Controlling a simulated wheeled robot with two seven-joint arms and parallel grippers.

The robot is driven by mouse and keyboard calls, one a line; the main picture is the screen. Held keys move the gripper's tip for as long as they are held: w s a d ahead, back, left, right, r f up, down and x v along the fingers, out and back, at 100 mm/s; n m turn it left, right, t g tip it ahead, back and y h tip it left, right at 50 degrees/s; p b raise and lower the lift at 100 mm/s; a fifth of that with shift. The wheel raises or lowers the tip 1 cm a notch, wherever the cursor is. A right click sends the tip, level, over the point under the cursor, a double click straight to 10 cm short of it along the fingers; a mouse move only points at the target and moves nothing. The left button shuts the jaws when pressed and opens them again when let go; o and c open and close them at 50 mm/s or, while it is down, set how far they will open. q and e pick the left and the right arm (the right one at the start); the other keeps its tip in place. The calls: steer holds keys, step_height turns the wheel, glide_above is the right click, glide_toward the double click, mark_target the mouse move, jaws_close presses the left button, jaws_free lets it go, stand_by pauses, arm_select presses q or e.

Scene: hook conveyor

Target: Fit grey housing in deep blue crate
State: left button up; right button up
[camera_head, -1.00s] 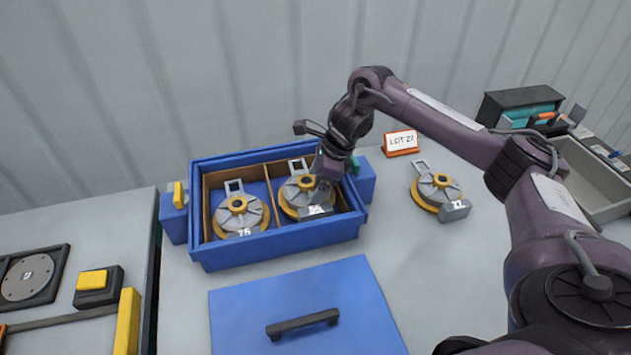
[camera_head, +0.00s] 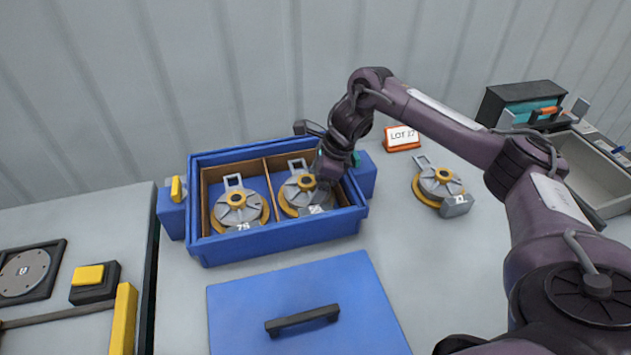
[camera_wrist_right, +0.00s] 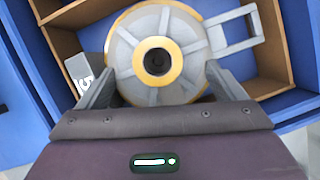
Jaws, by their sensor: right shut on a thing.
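The deep blue crate (camera_head: 283,237) stands open, with a brown divider making two compartments. A grey housing (camera_head: 296,191) with a yellow rim and a square handle loop is in the right compartment, loop toward the back. My right gripper (camera_head: 322,180) is shut on it from above. In the right wrist view the fingers (camera_wrist_right: 158,84) sit on both sides of the round housing (camera_wrist_right: 185,45). I cannot tell whether it rests on the crate floor. A second grey housing (camera_head: 239,208) sits in the left compartment. My left gripper is not in view.
A third housing (camera_head: 438,184) lies on the table right of the crate, near the LOT 27 sign (camera_head: 402,138). A blue lid (camera_head: 300,290) with a black handle lies in front. Grey bins (camera_head: 590,170) stand far right. A yellow-button box (camera_head: 94,283) is left.

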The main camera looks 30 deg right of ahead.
steer(key=shift+f+b, duration=0.35)
steer(key=shift+f, duration=0.15)
steer(key=o, duration=1)
steer(key=shift+o, duration=0.3)
steer(key=v, duration=0.8)
steer(key=shift+p, duration=0.3)
steer(key=shift+f, duration=0.1)
